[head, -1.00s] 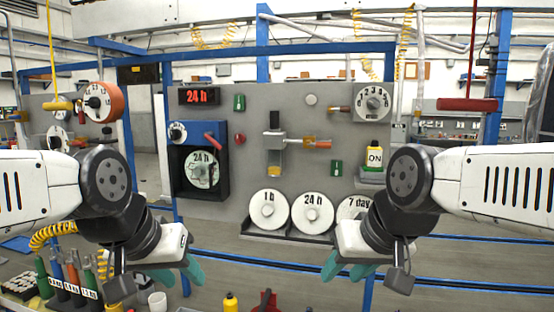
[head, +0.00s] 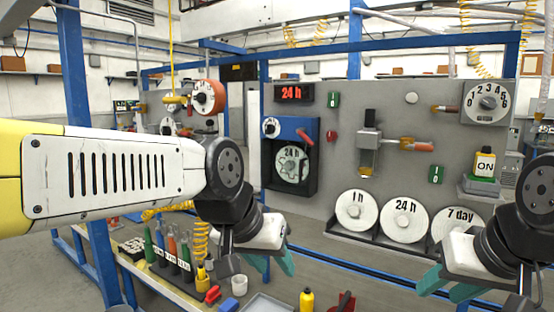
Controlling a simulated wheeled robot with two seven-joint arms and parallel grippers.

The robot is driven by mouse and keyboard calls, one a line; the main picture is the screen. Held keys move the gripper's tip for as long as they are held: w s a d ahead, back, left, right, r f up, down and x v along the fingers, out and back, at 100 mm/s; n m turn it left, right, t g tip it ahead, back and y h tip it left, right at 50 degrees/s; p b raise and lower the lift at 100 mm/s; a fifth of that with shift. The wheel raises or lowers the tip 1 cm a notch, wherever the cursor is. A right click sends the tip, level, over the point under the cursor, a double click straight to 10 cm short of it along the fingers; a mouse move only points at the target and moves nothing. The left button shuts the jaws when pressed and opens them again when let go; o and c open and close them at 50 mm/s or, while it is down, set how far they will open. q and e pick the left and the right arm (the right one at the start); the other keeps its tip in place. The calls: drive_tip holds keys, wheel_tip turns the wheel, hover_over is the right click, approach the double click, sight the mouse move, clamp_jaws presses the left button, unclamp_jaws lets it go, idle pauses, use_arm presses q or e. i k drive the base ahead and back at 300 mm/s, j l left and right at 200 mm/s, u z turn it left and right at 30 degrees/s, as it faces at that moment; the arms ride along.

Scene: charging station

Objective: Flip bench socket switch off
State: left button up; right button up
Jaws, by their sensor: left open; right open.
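I cannot pick out with certainty which part is the bench socket switch. The bench (head: 187,284) is at the lower left, with a small red item (head: 212,294) on its edge, too small to identify. On the grey panel are two green switch plates, one upper (head: 333,99) and one lower right (head: 436,174). My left gripper (head: 272,266) is open and empty, in front of the panel's lower left and right of the bench items. My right gripper (head: 449,285) is open and empty, below the 7 day disc (head: 459,225).
Several coloured bottles (head: 171,247), a white cup (head: 239,285) and a yellow bottle (head: 306,299) stand low in view. Labelled discs (head: 405,219) sit in a rack on the panel. A blue post (head: 76,140) rises at the left. Open floor lies beneath the panel.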

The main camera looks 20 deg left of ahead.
sight(435, 175)
drive_tip(key=i+j+z, duration=0.1)
drive_tip(key=j+z, duration=1.05)
drive_tip(key=i+l, duration=0.05)
drive_tip(key=l, duration=0.05)
